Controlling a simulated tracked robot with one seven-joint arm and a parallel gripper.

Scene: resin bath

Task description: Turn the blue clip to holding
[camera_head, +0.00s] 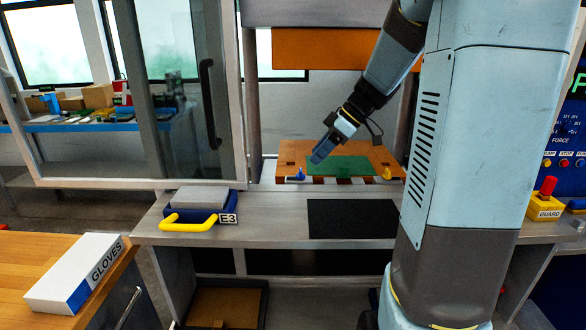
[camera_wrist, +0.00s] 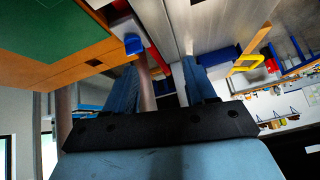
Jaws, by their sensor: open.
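The blue clip (camera_head: 298,175) sits at the front left corner of an orange-brown plate (camera_head: 292,152), beside a green board (camera_head: 345,166). In the wrist view the blue clip (camera_wrist: 134,45) shows near the tip of the left finger, with the green board (camera_wrist: 45,32) at upper left. My gripper (camera_head: 320,154) is above and slightly right of the clip in the head view, angled down. In the wrist view my gripper (camera_wrist: 160,72) has its blue fingers apart with nothing between them. I cannot tell which position the clip is turned to.
A yellow clip (camera_head: 387,174) is at the plate's front right corner. A blue E3 box with a yellow handle (camera_head: 186,226) and a black mat (camera_head: 352,218) are on the bench. A sliding glass panel (camera_head: 165,90) stands left. A GUARD switch (camera_head: 545,205) is at right.

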